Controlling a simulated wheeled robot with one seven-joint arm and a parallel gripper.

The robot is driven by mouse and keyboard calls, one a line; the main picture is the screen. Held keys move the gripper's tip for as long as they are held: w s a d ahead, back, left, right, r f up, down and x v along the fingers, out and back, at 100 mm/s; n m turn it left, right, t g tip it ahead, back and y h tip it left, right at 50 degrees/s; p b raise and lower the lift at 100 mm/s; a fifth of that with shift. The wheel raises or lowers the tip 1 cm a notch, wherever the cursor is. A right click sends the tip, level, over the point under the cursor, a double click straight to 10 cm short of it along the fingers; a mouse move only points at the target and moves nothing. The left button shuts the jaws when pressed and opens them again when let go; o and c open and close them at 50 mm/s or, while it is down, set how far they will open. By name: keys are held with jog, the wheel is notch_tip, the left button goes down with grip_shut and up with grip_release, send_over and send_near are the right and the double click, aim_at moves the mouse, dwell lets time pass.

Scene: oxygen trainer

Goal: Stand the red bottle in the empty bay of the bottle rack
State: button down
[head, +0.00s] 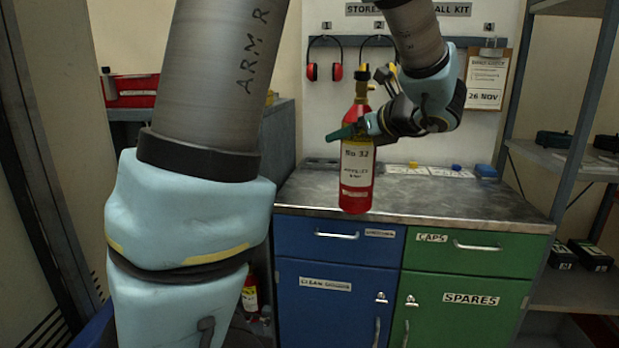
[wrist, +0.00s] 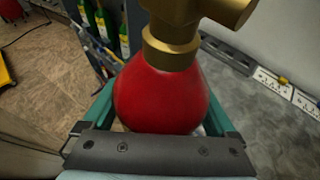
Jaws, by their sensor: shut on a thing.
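The red bottle (head: 357,180) has a brass valve on top and a white label marked "No 32". It hangs upright in front of the metal worktop, its base seen against the worktop's front edge. My gripper (head: 352,131) is shut on the bottle's upper body, with teal fingers on both sides. In the wrist view the bottle's red shoulder (wrist: 160,95) and brass valve fill the middle, between the fingers. A rack (wrist: 105,30) with several green bottles shows at the top left of the wrist view. I cannot make out an empty bay in it.
The metal worktop (head: 430,200) stands on a blue cabinet (head: 335,300) and a green cabinet (head: 462,285). Small blue and yellow items lie at its back. Grey shelving (head: 575,160) stands on the right. Another red bottle (head: 250,295) is low beside the blue cabinet, partly hidden by my arm.

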jog(key=a+f, duration=0.6)
jog(key=f, duration=0.6)
jog(key=a+f, duration=0.6)
jog(key=f, duration=0.7)
jog(key=a+f, duration=0.7)
jog(key=f, duration=0.5)
jog(key=shift+s+f, duration=0.15)
jog(key=shift+f, duration=0.2)
jog(key=shift+d, duration=0.1)
